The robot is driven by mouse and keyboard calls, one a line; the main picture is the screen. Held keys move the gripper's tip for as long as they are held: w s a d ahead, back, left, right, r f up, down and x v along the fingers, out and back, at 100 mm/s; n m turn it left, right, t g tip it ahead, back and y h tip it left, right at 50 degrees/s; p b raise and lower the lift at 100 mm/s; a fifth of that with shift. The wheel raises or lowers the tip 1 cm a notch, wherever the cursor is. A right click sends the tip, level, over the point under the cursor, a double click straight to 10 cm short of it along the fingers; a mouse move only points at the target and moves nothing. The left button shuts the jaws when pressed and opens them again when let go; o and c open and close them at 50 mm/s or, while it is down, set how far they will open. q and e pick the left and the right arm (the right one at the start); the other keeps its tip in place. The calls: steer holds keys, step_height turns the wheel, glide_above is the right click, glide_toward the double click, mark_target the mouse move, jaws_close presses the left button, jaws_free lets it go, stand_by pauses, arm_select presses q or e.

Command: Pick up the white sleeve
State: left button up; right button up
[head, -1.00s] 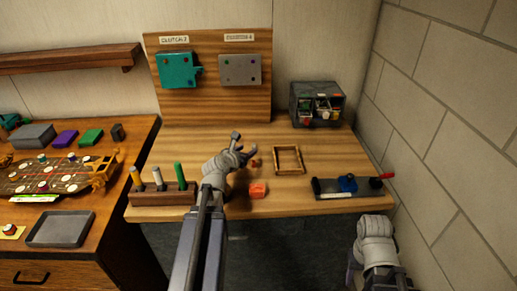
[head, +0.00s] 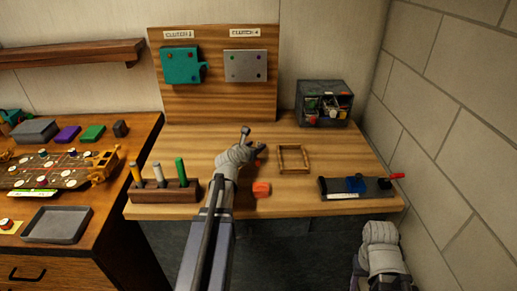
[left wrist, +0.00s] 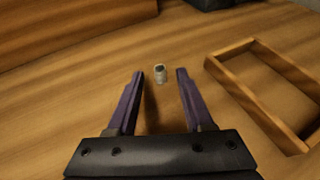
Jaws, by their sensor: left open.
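The white sleeve (left wrist: 160,74) is a small pale cylinder with a dark top opening. It stands upright on the wooden table in the left wrist view, ahead of and between the spread fingertips, and nothing is gripped. In the head view I cannot pick it out; my left gripper (head: 252,141) is likely in front of it. My left gripper is open and empty, low over the middle of the table. My right arm shows only in part at the lower right, and its gripper does not show.
A holder with several upright tools (head: 165,192) stands left. A dark fixture (head: 385,187) lies right, and a dark bin (head: 300,104) stands behind.

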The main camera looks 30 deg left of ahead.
mark_target(258, 145)
arm_select(q)
steer(key=x, duration=0.2)
steer(key=shift+w+f, duration=0.15)
steer(key=shift+w, duration=0.15)
steer(key=shift+s, duration=0.1)
steer(key=shift+c, duration=0.3)
jaws_close()
